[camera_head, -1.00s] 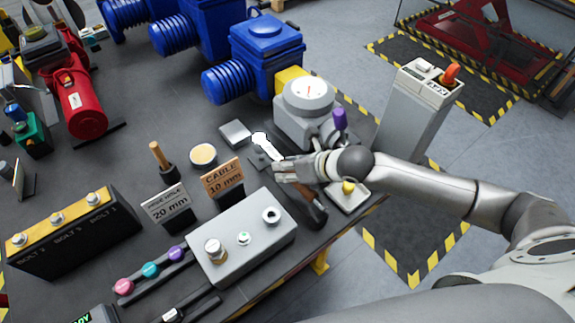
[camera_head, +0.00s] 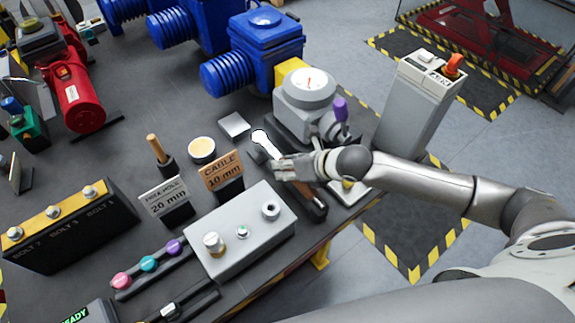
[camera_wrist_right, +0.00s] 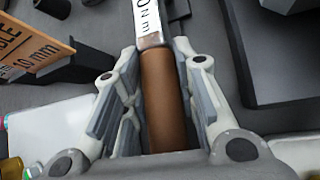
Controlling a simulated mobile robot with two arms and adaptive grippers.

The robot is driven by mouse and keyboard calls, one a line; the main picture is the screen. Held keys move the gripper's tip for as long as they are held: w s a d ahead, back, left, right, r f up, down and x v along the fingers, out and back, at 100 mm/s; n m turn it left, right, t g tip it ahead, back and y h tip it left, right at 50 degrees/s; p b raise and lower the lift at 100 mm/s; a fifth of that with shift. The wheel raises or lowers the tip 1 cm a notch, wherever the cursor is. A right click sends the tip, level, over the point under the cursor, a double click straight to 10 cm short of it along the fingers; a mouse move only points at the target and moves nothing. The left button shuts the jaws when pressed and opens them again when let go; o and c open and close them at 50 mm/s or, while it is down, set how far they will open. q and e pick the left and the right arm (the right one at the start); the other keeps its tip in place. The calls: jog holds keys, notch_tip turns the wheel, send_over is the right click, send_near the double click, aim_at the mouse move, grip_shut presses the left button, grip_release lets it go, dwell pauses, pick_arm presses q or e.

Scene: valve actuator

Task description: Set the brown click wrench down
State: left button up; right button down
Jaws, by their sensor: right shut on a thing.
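The brown click wrench (camera_head: 264,143) has a pale head and shaft pointing to the back left. Its brown handle (camera_wrist_right: 165,95) runs between the fingers of my right gripper (camera_wrist_right: 155,85) in the right wrist view, with a white label marked "N m" above it. In the head view my right gripper (camera_head: 283,170) is shut around the wrench, low over the bench, and hides part of it. The handle's lower end shows below the fingers, close to a dark strip on the bench. I cannot tell whether the wrench touches anything underneath. My left gripper is not in view.
A grey block with fittings (camera_head: 240,262) and the orange "CABLE 10 mm" sign (camera_head: 221,173) stand left of the gripper. A grey actuator with a round dial (camera_head: 306,88) stands behind. A small grey block (camera_head: 234,125) and a round tin (camera_head: 202,150) lie nearby.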

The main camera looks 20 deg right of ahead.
jog(key=shift+r+p, duration=0.15)
jog(key=shift+p, duration=0.5)
dwell(1.1)
jog(key=shift+f+b, duration=0.75)
jog(key=shift+f, duration=0.4)
jog(key=c, duration=1.1)
grip_release()
jog(key=shift+s+f, duration=0.1)
jog(key=shift+f, duration=0.05)
jog(key=v, duration=1.2)
